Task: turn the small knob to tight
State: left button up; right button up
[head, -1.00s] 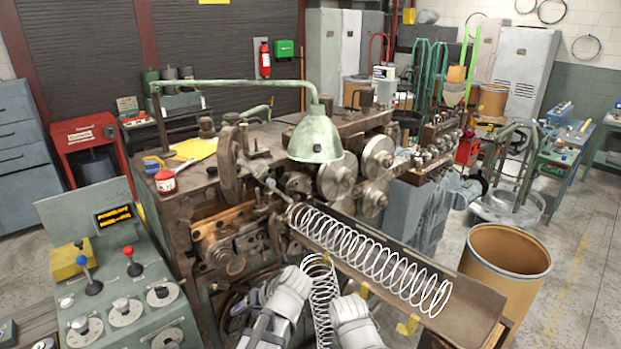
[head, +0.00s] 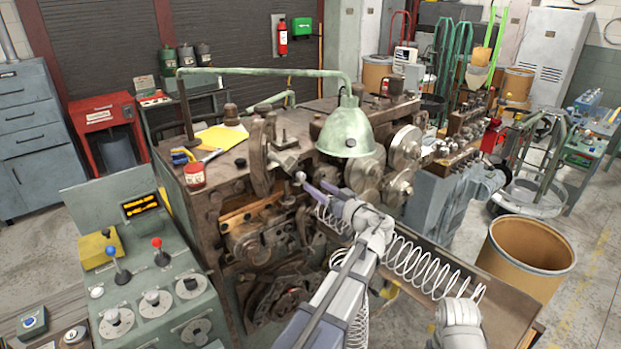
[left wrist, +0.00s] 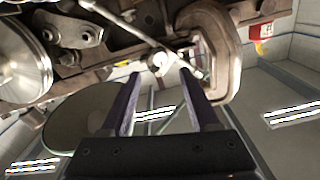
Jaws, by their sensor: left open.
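A small round knob (head: 300,176) shows on the front of the coiling machine, at the end of a thin rod. In the left wrist view a pale round knob end (left wrist: 160,59) lies just beyond the fingertips, centred between them. My left gripper (head: 313,185) is open, its purple fingers pointing at the knob. The two fingers also show in the left wrist view (left wrist: 160,75), apart and with nothing clearly between them. Any contact with the knob cannot be told. Only a pale link of my right arm shows at the lower right; its fingers are not visible.
A long wire spring (head: 425,265) lies in the trough (head: 500,308), partly behind my left arm. A green lamp shade (head: 346,135) hangs close above the left gripper. A control panel (head: 155,275) with levers and dials stands left. A brown drum (head: 530,246) stands right.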

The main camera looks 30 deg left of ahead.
aim_at(303, 178)
pick_arm(q)
jog(key=x, duration=0.7)
jog(key=shift+s, duration=0.1)
grip_shut()
dwell(0.4)
